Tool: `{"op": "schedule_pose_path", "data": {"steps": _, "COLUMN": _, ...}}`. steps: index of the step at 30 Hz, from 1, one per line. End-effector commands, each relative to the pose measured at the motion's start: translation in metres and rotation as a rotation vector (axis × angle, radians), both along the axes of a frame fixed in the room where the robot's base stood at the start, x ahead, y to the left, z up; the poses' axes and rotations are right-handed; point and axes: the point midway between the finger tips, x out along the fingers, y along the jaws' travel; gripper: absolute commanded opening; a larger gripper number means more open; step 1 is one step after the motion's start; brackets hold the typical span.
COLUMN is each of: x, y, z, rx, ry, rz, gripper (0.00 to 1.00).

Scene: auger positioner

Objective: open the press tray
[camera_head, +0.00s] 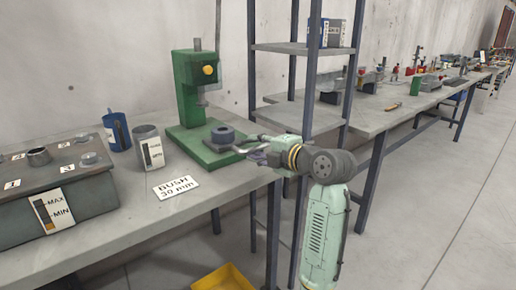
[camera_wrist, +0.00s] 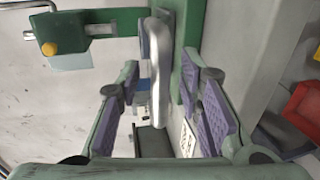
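The green press (camera_head: 190,90) stands on the bench by the wall, with a yellow knob on its head. My gripper (camera_head: 256,150) is at this handle. In the wrist view, my gripper (camera_wrist: 157,103) is open, with purple pads on both sides of the silver handle (camera_wrist: 157,65). Whether the pads touch it is unclear.
A grey cup (camera_head: 148,148) and a blue cup (camera_head: 117,131) stand left of the press. A "BUSH 30 mm" card (camera_head: 176,187) lies in front. A dark box (camera_head: 55,190) is at left. A shelf rack (camera_head: 300,48) stands behind my arm. A yellow bin (camera_head: 224,278) is below the bench.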

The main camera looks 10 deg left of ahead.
Motion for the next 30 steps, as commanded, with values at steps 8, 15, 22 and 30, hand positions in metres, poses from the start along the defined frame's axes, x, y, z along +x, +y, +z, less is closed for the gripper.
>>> {"op": "schedule_pose_path", "data": {"steps": 8, "x": -0.009, "y": -0.013, "z": 0.004, "rx": 0.002, "ry": -0.001, "rz": -0.002, "gripper": 0.33}}
{"op": "schedule_pose_path", "data": {"steps": 15, "x": -0.039, "y": -0.053, "z": 0.015, "rx": 0.000, "ry": -0.003, "rz": -0.005, "gripper": 0.33}}
{"op": "schedule_pose_path", "data": {"steps": 22, "x": -0.064, "y": -0.083, "z": 0.023, "rx": 0.001, "ry": -0.001, "rz": -0.002, "gripper": 0.33}}
{"op": "schedule_pose_path", "data": {"steps": 30, "x": -0.073, "y": -0.093, "z": 0.026, "rx": 0.000, "ry": 0.000, "rz": 0.000, "gripper": 0.33}}
